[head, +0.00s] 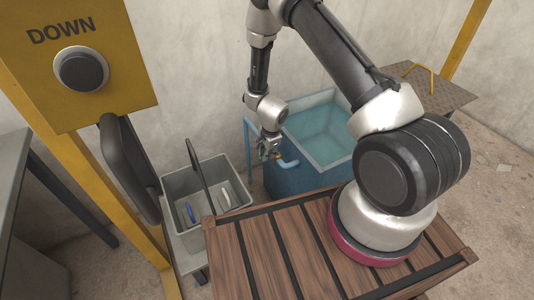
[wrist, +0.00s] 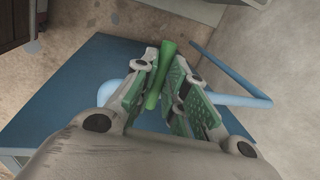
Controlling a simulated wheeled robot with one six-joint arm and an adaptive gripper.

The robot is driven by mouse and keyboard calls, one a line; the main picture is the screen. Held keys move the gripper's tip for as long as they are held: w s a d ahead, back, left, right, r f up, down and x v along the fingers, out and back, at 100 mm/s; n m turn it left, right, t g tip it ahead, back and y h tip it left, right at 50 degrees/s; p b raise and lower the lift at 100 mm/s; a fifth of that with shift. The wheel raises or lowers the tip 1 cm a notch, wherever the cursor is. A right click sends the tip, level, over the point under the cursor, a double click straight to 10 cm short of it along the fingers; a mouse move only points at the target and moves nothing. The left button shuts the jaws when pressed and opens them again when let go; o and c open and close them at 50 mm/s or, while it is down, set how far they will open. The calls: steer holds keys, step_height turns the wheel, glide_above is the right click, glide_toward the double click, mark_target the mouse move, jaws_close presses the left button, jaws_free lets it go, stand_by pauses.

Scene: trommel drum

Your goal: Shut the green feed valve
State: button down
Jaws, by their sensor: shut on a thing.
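The green feed valve's handle (wrist: 161,76) is a slim green bar between my gripper's fingers in the wrist view. My gripper (wrist: 158,88) is shut on it, with green pads on both sides. The handle appears to lie crosswise over the light blue pipe (wrist: 232,99). The valve body under the fingers is hidden. In the head view my gripper (head: 267,153) is at the near left corner of the blue tank, beside the bent light blue pipe (head: 287,161); there the handle is too small to make out clearly.
The open blue tank (head: 315,135) stands behind the pipe. A grey bin (head: 177,186) with a blue and a white item is left of my gripper. A yellow panel (head: 115,85) marked DOWN stands at the left. A side table (head: 447,95) with a bent yellow bar is at the right.

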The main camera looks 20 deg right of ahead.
steer(key=shift+w, duration=0.1)
steer(key=c, duration=1.5)
jaws_free()
steer(key=shift+o, duration=0.2)
